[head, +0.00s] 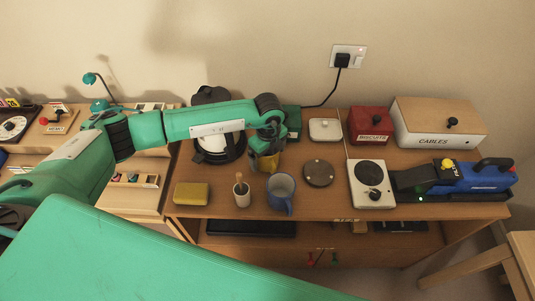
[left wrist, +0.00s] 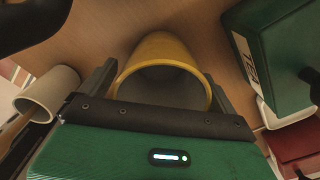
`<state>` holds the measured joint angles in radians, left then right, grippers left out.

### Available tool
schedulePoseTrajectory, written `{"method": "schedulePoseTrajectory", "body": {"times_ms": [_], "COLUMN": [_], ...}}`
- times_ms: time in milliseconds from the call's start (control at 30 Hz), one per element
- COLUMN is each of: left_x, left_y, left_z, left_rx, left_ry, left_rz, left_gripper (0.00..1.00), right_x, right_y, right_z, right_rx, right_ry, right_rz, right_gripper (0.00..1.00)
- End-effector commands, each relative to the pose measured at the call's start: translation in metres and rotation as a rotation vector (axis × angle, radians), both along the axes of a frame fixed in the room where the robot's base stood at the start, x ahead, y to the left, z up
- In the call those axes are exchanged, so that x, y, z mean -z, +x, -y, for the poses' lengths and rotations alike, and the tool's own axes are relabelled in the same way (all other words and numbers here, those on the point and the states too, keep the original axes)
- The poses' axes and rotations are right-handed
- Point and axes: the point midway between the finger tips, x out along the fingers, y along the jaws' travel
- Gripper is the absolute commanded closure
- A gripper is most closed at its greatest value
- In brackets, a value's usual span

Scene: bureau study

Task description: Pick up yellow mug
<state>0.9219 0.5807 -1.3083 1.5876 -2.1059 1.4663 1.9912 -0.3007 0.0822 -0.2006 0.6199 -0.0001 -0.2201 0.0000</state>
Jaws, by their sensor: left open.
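The yellow mug (left wrist: 160,48) stands on the wooden counter in the left wrist view, its rim facing the camera. My left gripper (left wrist: 162,82) is open, with one finger on each side of the mug. I cannot tell whether the fingers touch it. In the head view the yellow mug (head: 267,163) shows only in part below my left gripper (head: 265,153), which hides the rest. The mug's handle is not clearly seen. My right gripper is not in view.
A blue mug (head: 283,196) and a white cup with a stick (head: 241,194) stand in front. A kettle (head: 217,150) is at the left, a green tea box (head: 291,121) behind, and a round dark disc (head: 318,173) at the right. A hotplate (head: 371,184) stands farther right.

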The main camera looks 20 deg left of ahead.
Motion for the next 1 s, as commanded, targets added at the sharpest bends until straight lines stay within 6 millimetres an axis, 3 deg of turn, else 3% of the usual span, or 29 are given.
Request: {"method": "schedulePoseTrajectory", "body": {"times_ms": [133,367,667,1000], "left_x": [0.0122,0.0140,0.0136,0.0087], "left_y": [0.0001,0.0003,0.0004,0.0012], "left_z": [0.0000,-0.0001,-0.0001,0.0004], "left_rx": [0.000,0.000,0.000,0.000], "left_ry": [-0.001,0.000,-0.001,-0.002], "left_rz": [-0.001,0.000,0.001,0.002], "left_gripper": [0.06,0.06,0.64,0.64], "right_x": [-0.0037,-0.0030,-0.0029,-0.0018], "right_y": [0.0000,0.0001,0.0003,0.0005], "right_z": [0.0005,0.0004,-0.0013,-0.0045], "right_rx": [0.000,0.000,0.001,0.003], "right_ry": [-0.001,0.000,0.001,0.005], "right_rz": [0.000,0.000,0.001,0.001], "right_gripper": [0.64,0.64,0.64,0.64]}}
